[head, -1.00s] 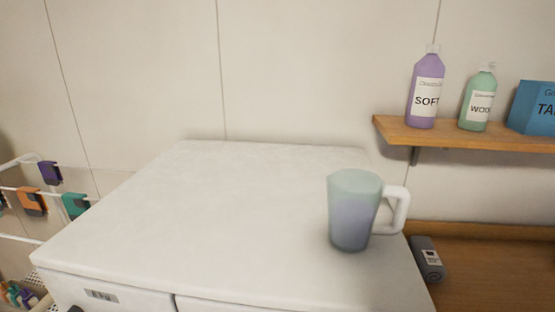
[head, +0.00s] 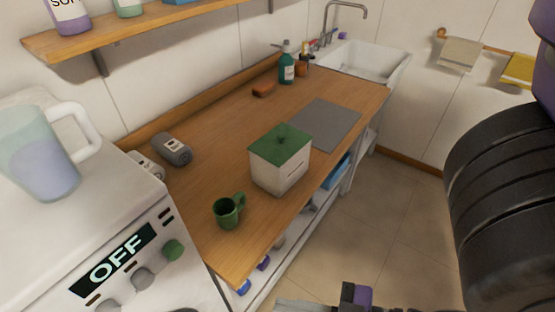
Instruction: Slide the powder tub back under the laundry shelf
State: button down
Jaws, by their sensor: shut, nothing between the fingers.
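The powder tub, which I take to be the white box with a green lid (head: 280,160), stands upright on the wooden counter (head: 225,125), near its front edge. The laundry shelf (head: 120,40) is a wooden wall board at the upper left of the head view, partly cut off by the top edge. The tub is well to the right of the shelf and lower, out in the open. A dark ribbed part of my arm (head: 500,195) fills the right edge. I cannot make out my gripper's fingers in the head view.
A green mug (head: 229,211) stands on the counter left of the tub. A grey cylinder (head: 172,149) lies near the shelf end. A grey mat (head: 325,124), teal bottle (head: 287,68) and sink (head: 365,62) are farther back. A jug (head: 40,150) stands on the white machine (head: 75,235).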

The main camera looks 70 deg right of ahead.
aim_at(275, 180)
jog(key=k+j+z, duration=0.1)
jog(key=z, duration=1.4)
jog(key=k+l+z, duration=0.1)
jog(key=k, duration=0.3)
jog(key=k+l+z, duration=0.1)
jog(key=k, duration=0.25)
